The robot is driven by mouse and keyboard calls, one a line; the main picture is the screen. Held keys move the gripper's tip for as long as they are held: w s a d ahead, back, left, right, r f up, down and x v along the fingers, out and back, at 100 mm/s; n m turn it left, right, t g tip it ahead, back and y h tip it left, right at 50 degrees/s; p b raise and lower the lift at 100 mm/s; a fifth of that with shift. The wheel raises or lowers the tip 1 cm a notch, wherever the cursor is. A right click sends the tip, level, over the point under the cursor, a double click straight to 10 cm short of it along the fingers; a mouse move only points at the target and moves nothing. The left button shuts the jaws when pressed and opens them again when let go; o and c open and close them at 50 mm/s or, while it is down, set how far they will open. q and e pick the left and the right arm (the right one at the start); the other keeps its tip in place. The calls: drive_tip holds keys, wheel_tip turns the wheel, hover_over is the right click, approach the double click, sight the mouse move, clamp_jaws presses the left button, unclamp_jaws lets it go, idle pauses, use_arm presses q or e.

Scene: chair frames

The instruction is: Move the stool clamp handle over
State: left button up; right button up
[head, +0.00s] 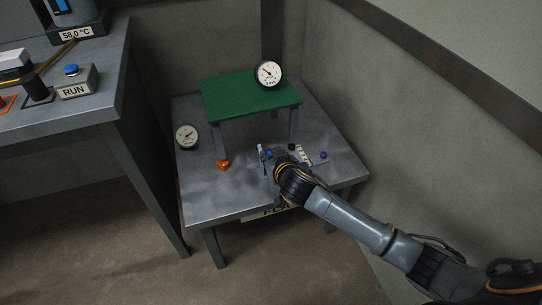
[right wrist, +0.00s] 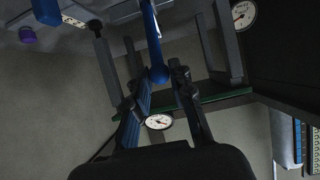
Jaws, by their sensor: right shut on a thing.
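The clamp handle is a blue lever with a round ball end (right wrist: 158,74) in the right wrist view. It comes down from the top of that view, and its ball end lies between the fingers of my right gripper (right wrist: 160,88). My right gripper (head: 274,160) is shut on the handle, low over the grey stool-like stand (head: 222,198) in the corner. In the head view, a small blue part (head: 269,154) shows at the gripper tip, and my gripper and arm hide much of the clamp. My left gripper is not in view.
A green raised shelf (head: 245,97) stands behind the gripper, with a round gauge (head: 268,74) on it. An orange knob (head: 223,164) and a purple knob (head: 323,155) flank the clamp. Another gauge (head: 186,136) stands left. A bench (head: 95,105) is at left; walls close the corner.

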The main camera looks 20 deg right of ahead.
drive_tip(key=shift+w+r, duration=0.4)
drive_tip(key=shift+w, duration=0.2)
drive_tip(key=shift+w+r, duration=0.2)
drive_tip(key=shift+w, duration=0.75)
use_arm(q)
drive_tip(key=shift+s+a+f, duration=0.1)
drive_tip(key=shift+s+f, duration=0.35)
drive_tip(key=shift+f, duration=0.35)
use_arm(e)
drive_tip(key=shift+w, duration=0.1)
drive_tip(key=shift+w, duration=0.8)
drive_tip(key=o, duration=0.9)
drive_tip(key=shift+o, duration=0.2)
drive_tip(key=shift+s, duration=0.2)
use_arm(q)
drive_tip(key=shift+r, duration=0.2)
use_arm(e)
drive_tip(key=v, duration=1.1)
drive_tip(key=shift+s+r, duration=0.15)
drive_tip(key=shift+s, duration=0.15)
